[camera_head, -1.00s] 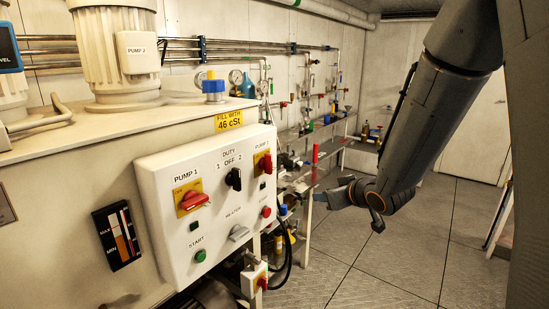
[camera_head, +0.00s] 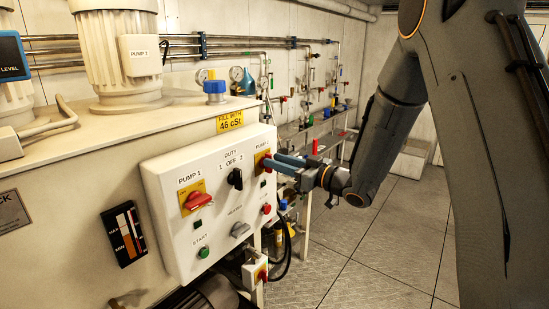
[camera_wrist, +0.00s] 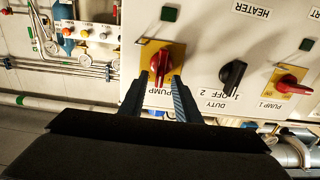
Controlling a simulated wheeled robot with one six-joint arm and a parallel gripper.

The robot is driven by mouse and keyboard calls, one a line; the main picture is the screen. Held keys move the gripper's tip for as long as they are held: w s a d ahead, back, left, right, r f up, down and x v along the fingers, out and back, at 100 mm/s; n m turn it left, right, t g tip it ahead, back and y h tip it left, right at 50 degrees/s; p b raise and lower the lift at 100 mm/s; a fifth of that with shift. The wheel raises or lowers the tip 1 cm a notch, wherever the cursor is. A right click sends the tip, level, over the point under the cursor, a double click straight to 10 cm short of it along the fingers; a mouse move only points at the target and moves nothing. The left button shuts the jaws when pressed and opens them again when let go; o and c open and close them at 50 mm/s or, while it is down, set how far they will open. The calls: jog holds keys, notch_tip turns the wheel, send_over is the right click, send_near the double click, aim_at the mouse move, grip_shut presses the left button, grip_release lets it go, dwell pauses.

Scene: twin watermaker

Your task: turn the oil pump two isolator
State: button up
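The oil pump two isolator is a red rotary handle (camera_head: 263,161) on a yellow plate at the panel's upper right. In the wrist view, which is upside down, the red handle (camera_wrist: 162,66) points roughly up and down on its yellow plate. My gripper (camera_head: 275,162) is at this isolator, reaching in from the right. In the wrist view my gripper (camera_wrist: 165,80) is open, with one blue-grey finger on each side of the handle's near end. I cannot tell whether the fingers touch it. The fingers hide part of the plate and of the pump label.
The white panel (camera_head: 215,222) also carries the pump 1 isolator (camera_head: 198,200), a black duty selector (camera_head: 235,179), a grey heater switch (camera_head: 240,229) and start and stop buttons. Pipes and gauges line the back wall. The floor (camera_head: 370,250) to the right is clear.

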jog(key=shift+w+a, duration=0.45)
jog(key=shift+a, duration=0.15)
grip_shut()
